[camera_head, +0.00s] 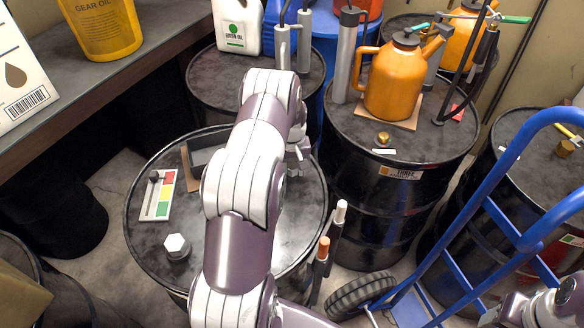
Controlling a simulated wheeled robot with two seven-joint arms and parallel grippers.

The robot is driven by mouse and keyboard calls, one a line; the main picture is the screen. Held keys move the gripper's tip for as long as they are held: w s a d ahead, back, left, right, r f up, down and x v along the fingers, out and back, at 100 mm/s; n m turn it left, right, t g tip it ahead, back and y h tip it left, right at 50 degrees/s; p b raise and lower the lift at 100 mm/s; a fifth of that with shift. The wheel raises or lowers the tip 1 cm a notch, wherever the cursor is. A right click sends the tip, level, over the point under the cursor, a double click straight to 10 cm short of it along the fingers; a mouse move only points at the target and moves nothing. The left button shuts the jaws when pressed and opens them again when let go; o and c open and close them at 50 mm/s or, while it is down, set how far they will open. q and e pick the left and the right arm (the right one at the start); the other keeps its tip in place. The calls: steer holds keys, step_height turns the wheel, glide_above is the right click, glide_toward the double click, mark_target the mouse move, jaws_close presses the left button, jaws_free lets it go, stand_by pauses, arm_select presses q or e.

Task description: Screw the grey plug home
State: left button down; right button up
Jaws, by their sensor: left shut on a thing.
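A pale grey hex-headed plug (176,247) sits on the near left part of the front black drum's top (160,280). My left arm reaches across that drum and hides much of its middle. My left gripper (297,158) is beyond the arm, near the drum's far right rim, pointing down. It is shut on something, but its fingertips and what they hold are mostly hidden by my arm. My right arm shows only at the bottom right corner, and its gripper is out of view.
An orange can (393,85) and a brass plug (383,139) are on the drum behind. A blue hand truck (497,207) stands right.

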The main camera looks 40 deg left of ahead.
arm_select(q)
steer(key=m, duration=0.4)
steer(key=shift+m, duration=1)
steer(key=m, duration=0.2)
steer(key=shift+f+m, duration=0.1)
steer(key=shift+m, duration=0.3)
steer(key=m, duration=0.3)
